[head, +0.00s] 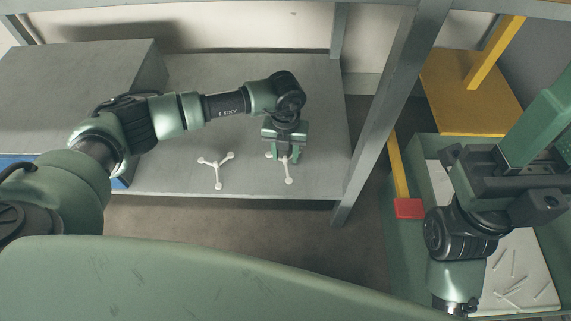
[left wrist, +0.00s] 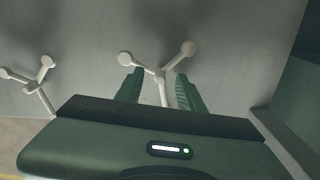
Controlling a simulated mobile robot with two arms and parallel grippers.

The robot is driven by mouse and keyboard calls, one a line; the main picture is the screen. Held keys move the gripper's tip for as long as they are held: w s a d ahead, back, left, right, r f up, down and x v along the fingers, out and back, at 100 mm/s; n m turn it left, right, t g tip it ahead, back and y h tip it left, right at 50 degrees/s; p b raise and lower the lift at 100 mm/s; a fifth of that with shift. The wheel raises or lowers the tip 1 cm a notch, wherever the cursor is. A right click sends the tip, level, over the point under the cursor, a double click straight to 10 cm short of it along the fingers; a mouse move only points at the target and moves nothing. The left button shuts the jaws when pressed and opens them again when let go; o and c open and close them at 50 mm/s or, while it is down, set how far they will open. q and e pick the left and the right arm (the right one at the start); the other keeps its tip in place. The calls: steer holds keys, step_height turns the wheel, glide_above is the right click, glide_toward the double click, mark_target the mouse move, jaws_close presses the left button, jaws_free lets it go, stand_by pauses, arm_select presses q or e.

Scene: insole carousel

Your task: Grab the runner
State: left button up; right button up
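Two white three-armed runners lie on the grey shelf (head: 250,80). One runner (head: 288,172) is near the shelf's right front, under my left gripper (head: 284,157), which partly hides it. The other runner (head: 217,168) lies to its left, clear of the gripper. In the left wrist view my left gripper (left wrist: 158,84) is open. Its two green fingers stand on either side of one arm of the near runner (left wrist: 160,73), with gaps visible. The second runner (left wrist: 42,82) shows at the left. My right gripper (head: 510,185) is over the crate at the right; its fingers are not clear.
A green crate (head: 395,260) at the right has a pale floor with several thin white pieces. A grey post (head: 378,120) stands between shelf and crate. A grey box (head: 80,75) sits at the shelf's left. A yellow frame (head: 460,100) with a red block (head: 408,208) is behind the crate.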

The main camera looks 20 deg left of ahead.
arm_select(q)
steer(key=shift+f, duration=0.1)
jaws_close()
